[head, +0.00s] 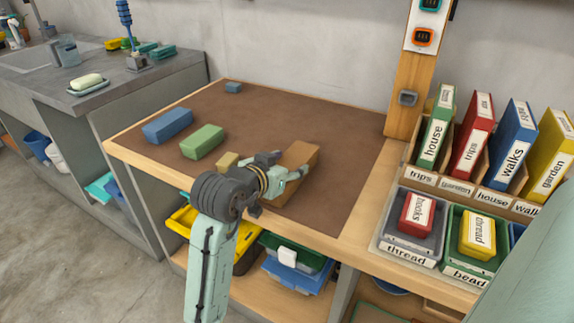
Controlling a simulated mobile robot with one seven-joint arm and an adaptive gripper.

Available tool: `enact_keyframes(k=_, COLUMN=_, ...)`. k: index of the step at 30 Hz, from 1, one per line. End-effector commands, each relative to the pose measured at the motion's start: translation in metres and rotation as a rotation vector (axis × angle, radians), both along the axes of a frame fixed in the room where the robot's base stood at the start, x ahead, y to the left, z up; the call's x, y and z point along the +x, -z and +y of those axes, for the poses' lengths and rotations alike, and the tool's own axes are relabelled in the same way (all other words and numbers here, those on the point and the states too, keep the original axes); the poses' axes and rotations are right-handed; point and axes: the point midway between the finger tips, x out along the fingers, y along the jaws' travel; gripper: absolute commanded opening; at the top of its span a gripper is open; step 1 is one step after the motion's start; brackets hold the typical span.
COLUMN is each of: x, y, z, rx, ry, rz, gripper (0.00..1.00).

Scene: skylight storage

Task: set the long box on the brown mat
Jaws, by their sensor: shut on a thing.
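The long box (301,152) is tan-brown and lies lengthwise between the fingers of my gripper (287,166), which is shut on it. My gripper and wrist hide part of the box. The brown mat (320,122) covers most of the wooden table top. The box shows against the mat's right front part. I cannot tell whether the box touches the mat or is held just above it.
A wooden post (405,75), labelled binders (470,135) and trays (405,252) stand right. The mat's back middle is clear.

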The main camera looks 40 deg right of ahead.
Motion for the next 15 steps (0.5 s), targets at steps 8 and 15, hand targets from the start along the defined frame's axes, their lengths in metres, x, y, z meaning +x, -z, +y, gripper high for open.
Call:
enact_keyframes(k=8, x=0.0000, y=0.0003, z=0.0000, rx=-0.002, ry=0.000, rz=-0.001, gripper=0.13)
enact_keyframes(k=15, x=0.0000, y=0.0005, z=0.0000, rx=-0.001, ry=0.000, rz=0.000, gripper=0.66)
